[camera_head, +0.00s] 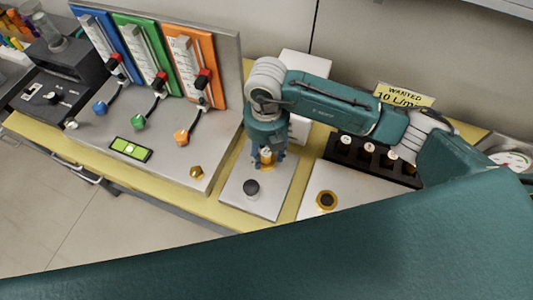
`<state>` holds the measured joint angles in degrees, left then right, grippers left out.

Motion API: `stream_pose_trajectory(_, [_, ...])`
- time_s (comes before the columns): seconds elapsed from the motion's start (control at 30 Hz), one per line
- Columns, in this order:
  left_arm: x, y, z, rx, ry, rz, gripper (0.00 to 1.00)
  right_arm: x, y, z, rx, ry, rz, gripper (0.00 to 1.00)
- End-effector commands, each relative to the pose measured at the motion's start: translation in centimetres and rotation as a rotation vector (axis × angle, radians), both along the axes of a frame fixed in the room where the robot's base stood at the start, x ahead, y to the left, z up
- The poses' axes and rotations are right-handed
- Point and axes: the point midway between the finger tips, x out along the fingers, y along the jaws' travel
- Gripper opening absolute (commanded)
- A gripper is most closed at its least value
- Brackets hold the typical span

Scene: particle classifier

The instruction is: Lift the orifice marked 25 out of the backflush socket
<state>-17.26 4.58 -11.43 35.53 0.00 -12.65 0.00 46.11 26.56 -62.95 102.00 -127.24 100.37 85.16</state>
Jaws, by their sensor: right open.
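My right gripper (266,161) points down over a light grey plate (285,192) at the middle of the bench. Its fingers stand open on either side of a small brass-coloured piece (266,156), which appears to be the orifice in the backflush socket. The fingers partly hide it, and its number cannot be read. The socket itself is hidden under the gripper. A dark round knob (251,187) sits on the same plate, nearer the bench's front edge. My left gripper is not in view.
A black rack (336,152) with several pale-topped pieces stands to the right. A white plate with a brass ring (326,199) lies before it. To the left is a panel with blue, green and orange (192,60) flowmeters. My teal arm covers the lower right.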

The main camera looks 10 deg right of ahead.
Motion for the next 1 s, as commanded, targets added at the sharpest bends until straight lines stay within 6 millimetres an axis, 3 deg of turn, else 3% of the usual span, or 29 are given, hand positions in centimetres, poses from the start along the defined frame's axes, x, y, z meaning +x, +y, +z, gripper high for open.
stream_pose_trajectory(0.27, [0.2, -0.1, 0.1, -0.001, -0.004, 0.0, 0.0, 0.0, 0.0, -0.5, 0.0, -0.001, 0.001, 0.46])
stream_pose_trajectory(0.5, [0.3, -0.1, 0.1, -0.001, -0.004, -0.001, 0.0, 0.0, 0.0, -0.5, 0.001, -0.001, 0.001, 0.01])
stream_pose_trajectory(0.83, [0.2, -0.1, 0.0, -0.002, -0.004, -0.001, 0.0, 0.1, 0.1, -0.3, 0.001, -0.003, 0.001, 0.0])
stream_pose_trajectory(1.0, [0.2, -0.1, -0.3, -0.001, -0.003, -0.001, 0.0, 0.2, 0.1, 0.9, 0.002, -0.004, 0.001, 0.0])
